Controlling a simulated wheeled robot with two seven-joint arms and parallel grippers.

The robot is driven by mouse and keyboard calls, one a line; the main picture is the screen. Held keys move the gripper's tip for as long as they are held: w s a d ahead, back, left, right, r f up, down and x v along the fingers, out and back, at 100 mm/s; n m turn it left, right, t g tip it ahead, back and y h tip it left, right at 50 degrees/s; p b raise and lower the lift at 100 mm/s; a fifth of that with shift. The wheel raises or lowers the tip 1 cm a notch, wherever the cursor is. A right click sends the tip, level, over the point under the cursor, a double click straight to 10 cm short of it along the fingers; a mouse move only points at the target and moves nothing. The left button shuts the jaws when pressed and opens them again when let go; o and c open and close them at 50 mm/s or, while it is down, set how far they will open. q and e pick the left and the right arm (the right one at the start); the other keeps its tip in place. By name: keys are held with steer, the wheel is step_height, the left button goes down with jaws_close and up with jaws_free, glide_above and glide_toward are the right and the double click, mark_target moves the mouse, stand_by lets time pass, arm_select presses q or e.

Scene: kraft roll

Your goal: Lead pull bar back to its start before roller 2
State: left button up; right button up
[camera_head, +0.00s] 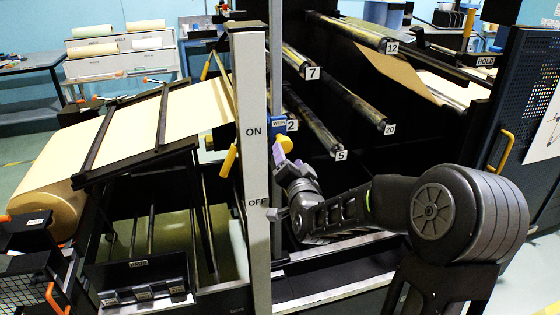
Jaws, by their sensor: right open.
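Roller 2 is marked by its white number tag (292,125), beside a small blue WEB label (278,123); most of the roller is hidden behind the grey ON/OFF post (257,180). Yellow grips, which look like those of the pull bar, show on both sides of the post: one on the left (229,160) and one on the right (286,143), just below tag 2. The bar between them is hidden. My right gripper (281,158) is open, close below the right yellow grip; I cannot tell whether it touches. My left gripper is out of view.
The brown paper roll (48,208) sits at the left, its web running up a sloped frame (125,165). Rollers 5 (315,125), 7 (297,60), 12 (350,32) and 20 (358,105) lie to the right. The post stands close beside my right gripper.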

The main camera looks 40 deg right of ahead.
mark_target(285, 147)
steer(key=shift+w+d, duration=0.15)
steer(key=shift+w, duration=0.05)
steer(key=p+x, duration=0.2)
steer(key=x, duration=0.3)
steer(key=shift+w+d+r, duration=0.1)
steer(key=shift+w+d, duration=0.1)
steer(key=shift+w, duration=0.15)
steer(key=shift+p+x, duration=0.4)
steer(key=shift+x, duration=0.35)
steer(key=shift+c, duration=0.4)
jaws_close()
